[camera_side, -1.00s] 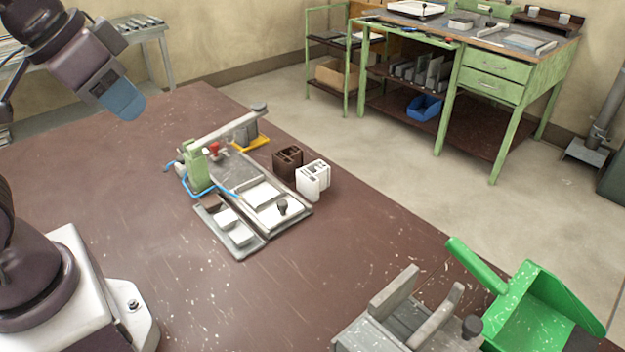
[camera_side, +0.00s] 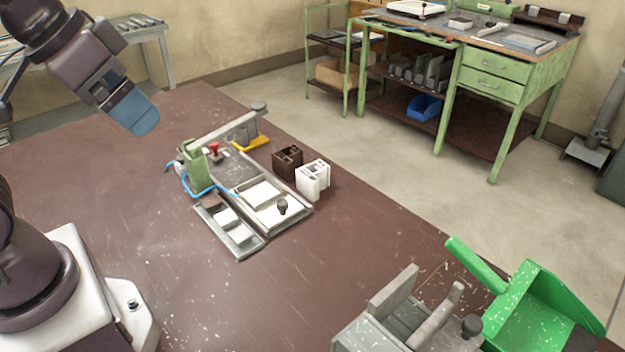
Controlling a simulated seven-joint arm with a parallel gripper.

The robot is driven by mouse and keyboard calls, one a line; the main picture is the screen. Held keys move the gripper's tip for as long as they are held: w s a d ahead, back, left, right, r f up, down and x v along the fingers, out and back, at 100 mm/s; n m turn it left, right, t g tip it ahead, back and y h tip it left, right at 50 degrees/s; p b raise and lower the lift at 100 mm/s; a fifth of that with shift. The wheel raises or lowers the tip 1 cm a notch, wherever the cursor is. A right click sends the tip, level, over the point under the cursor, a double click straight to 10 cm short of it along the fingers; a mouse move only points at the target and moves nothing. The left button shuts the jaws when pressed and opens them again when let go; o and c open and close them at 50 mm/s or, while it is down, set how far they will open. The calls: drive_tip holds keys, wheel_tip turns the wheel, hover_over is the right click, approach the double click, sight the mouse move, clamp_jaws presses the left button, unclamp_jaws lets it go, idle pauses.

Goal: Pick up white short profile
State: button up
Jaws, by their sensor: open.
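The white short profile (camera_side: 313,180) stands upright on the brown table, right of the clamp fixture. A dark brown profile (camera_side: 287,162) stands just behind it to the left. My gripper (camera_side: 140,118), with blue fingers, hangs above the table at the upper left, well away from the white profile. It is open, and I see nothing held in it. The clamp fixture (camera_side: 264,219) has a green post, a long grey arm, a blue hose and a tray with white pieces.
A grey vise-like block (camera_side: 397,318) and a green dustpan (camera_side: 540,310) with white chips are at the lower right of the table (camera_side: 170,240). A yellow part (camera_side: 252,145) lies behind the fixture. The table front and left are clear apart from chips.

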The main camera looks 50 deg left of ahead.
drive_tip(key=n+g, duration=0.5)
drive_tip(key=n, duration=1.1)
hover_over(314, 170)
drive_tip(key=s+d, duration=0.2)
wheel_tip(314, 170, down, 19)
drive_tip(key=shift+n+g, duration=0.3)
drive_tip(key=shift+n, duration=0.4)
drive_tip(key=shift+w+f, duration=0.2)
drive_tip(key=shift+f, duration=6.3)
drive_tip(key=c, duration=0.9)
drive_tip(key=shift+c, duration=0.2)
